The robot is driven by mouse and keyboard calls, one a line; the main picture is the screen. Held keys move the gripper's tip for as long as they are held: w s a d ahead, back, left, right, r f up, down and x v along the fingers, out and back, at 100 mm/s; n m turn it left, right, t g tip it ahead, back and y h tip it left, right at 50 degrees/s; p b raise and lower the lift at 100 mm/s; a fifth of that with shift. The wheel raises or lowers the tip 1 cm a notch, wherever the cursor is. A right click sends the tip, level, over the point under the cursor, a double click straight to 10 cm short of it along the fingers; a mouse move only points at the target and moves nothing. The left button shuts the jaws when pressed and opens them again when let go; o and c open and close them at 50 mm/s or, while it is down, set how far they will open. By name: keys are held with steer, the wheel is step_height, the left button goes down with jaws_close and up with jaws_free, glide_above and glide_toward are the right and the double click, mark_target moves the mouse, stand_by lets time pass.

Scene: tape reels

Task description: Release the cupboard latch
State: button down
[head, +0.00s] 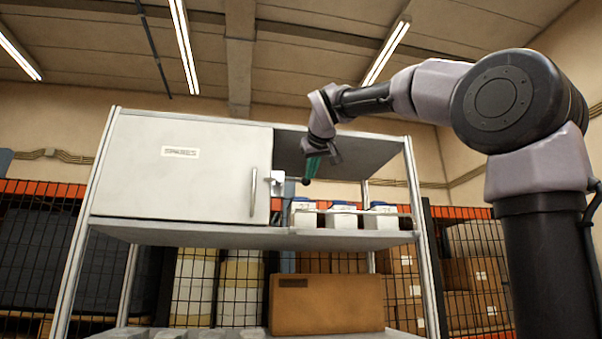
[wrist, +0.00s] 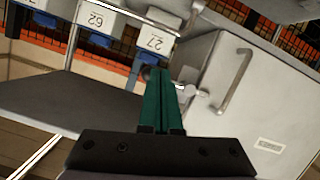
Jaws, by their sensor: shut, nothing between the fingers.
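The cupboard (head: 190,175) is a pale grey box on the shelf unit, with its door shut and a vertical bar handle (head: 254,192). The latch (head: 277,178) is a small silver piece at the door's right edge; it also shows in the wrist view (wrist: 188,90), partly behind my fingers. A dark round knob (head: 306,181) is at my fingertips and shows in the wrist view (wrist: 147,73); I cannot tell whether they touch. My gripper (head: 311,170) has teal fingers pointing down, closed together and empty, just right of the latch. It also shows in the wrist view (wrist: 158,78).
Several white boxes (head: 342,217) with numbered labels stand in the open bay right of the cupboard, behind a low rail. A cardboard box (head: 326,304) sits on the lower shelf. The shelf's right post (head: 413,190) stands below my arm.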

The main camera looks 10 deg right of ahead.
step_height(320, 180, up, 9)
steer(key=w+a+t, duration=0.2)
steer(key=shift+f+n, duration=0.15)
steer(key=shift+n, duration=0.15)
glide_above(296, 180)
steer(key=w+d, duration=0.1)
steer(key=w, duration=0.1)
steer(key=f, duration=0.2)
steer(key=shift+s+d+f, duration=0.2)
steer(key=shift+s+f, duration=0.05)
steer(key=shift+s, duration=0.2)
steer(key=shift+s+d+f, duration=0.2)
steer(key=shift+s, duration=0.25)
steer(key=shift+d+f, duration=0.1)
steer(key=shift+f, duration=0.3)
steer(key=shift+s+d+f, duration=0.2)
steer(key=shift+s+f, duration=0.15)
steer(key=shift+f, duration=0.2)
